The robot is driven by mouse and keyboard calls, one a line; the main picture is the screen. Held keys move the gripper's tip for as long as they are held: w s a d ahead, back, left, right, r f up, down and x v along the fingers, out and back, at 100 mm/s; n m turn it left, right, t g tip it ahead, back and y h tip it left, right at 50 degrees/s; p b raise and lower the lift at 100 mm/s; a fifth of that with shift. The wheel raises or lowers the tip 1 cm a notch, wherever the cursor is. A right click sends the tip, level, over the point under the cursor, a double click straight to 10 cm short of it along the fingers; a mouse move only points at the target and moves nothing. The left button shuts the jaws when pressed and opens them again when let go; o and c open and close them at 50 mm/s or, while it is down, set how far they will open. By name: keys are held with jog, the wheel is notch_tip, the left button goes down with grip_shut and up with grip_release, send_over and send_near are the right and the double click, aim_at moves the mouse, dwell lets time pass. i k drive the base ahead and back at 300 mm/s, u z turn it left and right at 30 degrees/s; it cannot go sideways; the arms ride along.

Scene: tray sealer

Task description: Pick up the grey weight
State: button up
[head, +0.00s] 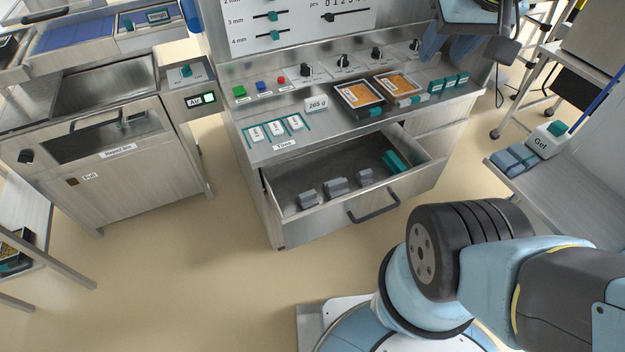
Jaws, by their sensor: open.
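Three small grey blocks lie in a row in the open drawer (282,184), near its front wall: a left block (308,198), a middle block (336,188) and a right block (364,177). They look like grey weights; the middle one looks the largest. I cannot tell which one the task means. My gripper is not visible; only links of my arm show at the lower right, apart from the drawer.
A teal item (396,162) lies in the drawer's right end. The drawer handle (373,207) sticks out in front. Above, the counter (325,128) holds two dark trays with orange contents (358,95) and a "265 g" sign (317,105). Open floor (200,260) lies to the left.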

aim_at(307, 199)
jog(key=z, duration=1.2)
jog(key=k, duration=1.35)
jog(key=u, duration=0.75)
jog(key=i, duration=1)
jog(key=z, duration=0.05)
